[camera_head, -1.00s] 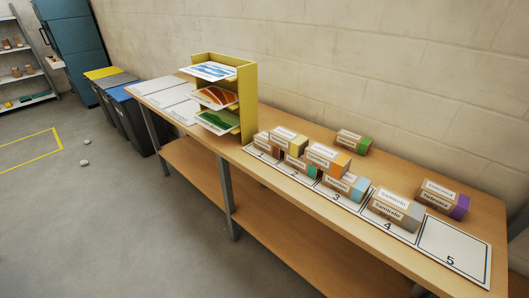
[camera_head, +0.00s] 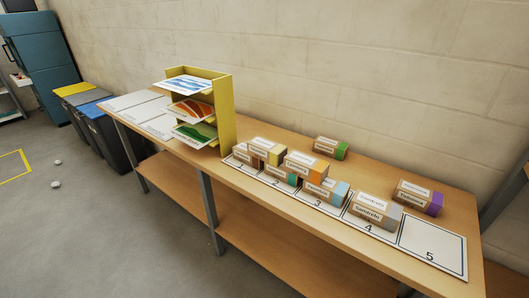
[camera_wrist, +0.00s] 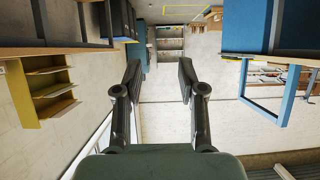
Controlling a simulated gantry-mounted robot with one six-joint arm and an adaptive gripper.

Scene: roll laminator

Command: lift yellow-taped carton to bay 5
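The yellow-taped carton (camera_head: 262,146) is a small brown box with a white label and a yellow end. It sits among the cartons near bays 1 and 2 on the bench. It looks raised above its neighbours, but I cannot tell what it rests on. Bay 5 (camera_head: 432,246) is an empty white rectangle at the near right end of the numbered strip. My gripper (camera_wrist: 159,68) is open and empty in the wrist view, with its fingers wide apart. It is not seen in the head view, and no carton shows in the wrist view.
An orange-ended carton (camera_head: 301,164) and a blue-ended one (camera_head: 320,190) stand near bay 3. A grey-ended carton (camera_head: 371,207) covers part of bay 4. A purple-ended carton (camera_head: 413,194) and a green-ended one (camera_head: 326,146) lie behind. A yellow shelf rack (camera_head: 227,120) stands left.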

